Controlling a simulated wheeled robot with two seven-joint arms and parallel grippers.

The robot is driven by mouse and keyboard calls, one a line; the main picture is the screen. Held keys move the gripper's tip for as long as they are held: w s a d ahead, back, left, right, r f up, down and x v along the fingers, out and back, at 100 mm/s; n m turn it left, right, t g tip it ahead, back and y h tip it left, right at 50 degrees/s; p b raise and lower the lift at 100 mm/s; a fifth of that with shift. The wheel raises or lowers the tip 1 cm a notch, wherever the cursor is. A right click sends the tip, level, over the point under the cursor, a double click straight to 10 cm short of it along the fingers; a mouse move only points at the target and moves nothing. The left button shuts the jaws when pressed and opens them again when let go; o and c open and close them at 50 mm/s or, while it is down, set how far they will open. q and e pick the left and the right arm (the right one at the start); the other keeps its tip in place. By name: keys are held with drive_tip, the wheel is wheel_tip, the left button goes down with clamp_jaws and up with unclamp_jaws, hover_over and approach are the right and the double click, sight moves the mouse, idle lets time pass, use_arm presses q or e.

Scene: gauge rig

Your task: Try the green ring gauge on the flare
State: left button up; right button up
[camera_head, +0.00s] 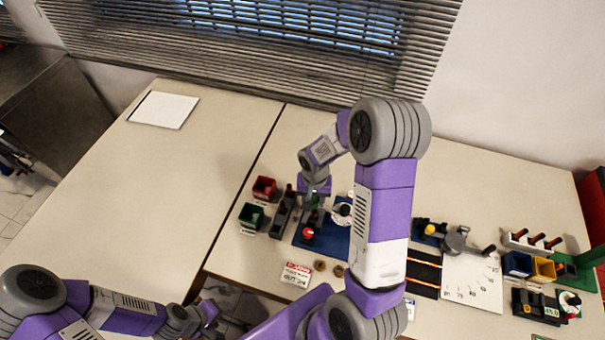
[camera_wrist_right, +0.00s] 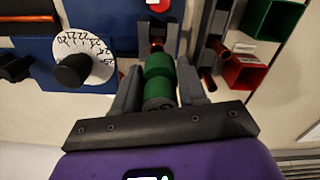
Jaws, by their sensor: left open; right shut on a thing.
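My right gripper (camera_head: 315,194) is over the blue board. In the right wrist view its two grey fingers (camera_wrist_right: 158,92) are shut on the green ring gauge (camera_wrist_right: 158,72), a thick green cylinder with a dark end facing the camera. Just past the gauge's far end, a copper-coloured flare (camera_wrist_right: 157,45) shows in a dark holder on the blue board. I cannot tell whether gauge and flare touch; the gauge hides part of that spot. My left gripper (camera_head: 208,313) is open and empty, low in the head view by the table's front edge.
The blue board (camera_head: 335,245) carries a white dial (camera_wrist_right: 85,55) with a black knob and a red knob (camera_head: 308,233). A dark rack (camera_head: 283,216), red bin (camera_head: 264,186) and green bin (camera_head: 250,217) stand to its left. The left table is mostly clear.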

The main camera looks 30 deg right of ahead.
sight(314, 211)
drive_tip(key=shift+w+d, duration=0.15)
drive_tip(key=shift+d, duration=0.15)
drive_tip(key=shift+s+r, duration=0.1)
drive_tip(key=shift+s, duration=0.25)
drive_tip(key=shift+w, duration=0.15)
drive_tip(key=shift+f+b, duration=2.2)
drive_tip(key=shift+f+b, duration=1.05)
drive_tip(key=shift+f, duration=0.15)
drive_tip(key=shift+r, duration=0.1)
idle(1.1)
drive_tip(key=shift+r+p, duration=2.25)
drive_tip(key=shift+r, duration=0.7)
